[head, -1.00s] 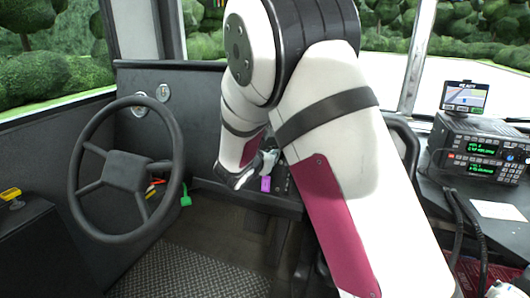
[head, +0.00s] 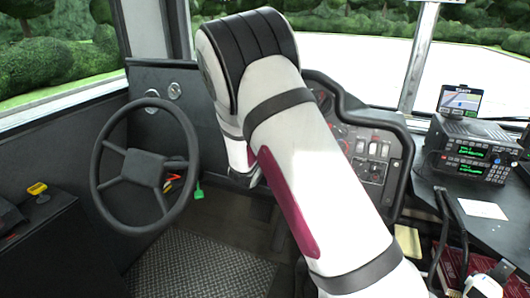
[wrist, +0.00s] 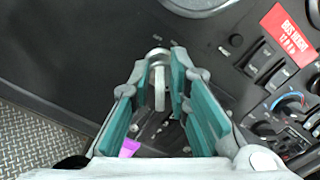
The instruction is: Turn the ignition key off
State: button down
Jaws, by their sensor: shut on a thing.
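In the wrist view my gripper (wrist: 160,62) has its two teal-padded fingers on either side of a pale, narrow ignition key (wrist: 159,88). My gripper is shut on this key, which sits at a round metallic lock on the dark dash panel. A purple tag (wrist: 129,147) shows below, beside the left finger. In the head view my arm hides the gripper, the key and the lock.
The black steering wheel (head: 143,168) stands left of my arm, with a green tag (head: 198,191) near its column. In the wrist view, rocker switches (wrist: 262,58), a red label (wrist: 290,31) and dials (wrist: 291,103) lie close on the right.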

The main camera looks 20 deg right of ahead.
jog(key=shift+f, duration=0.1)
dwell(0.5)
jog(key=c, duration=1.8)
grip_release()
jog(key=shift+a, duration=0.1)
jog(key=v, duration=1.2)
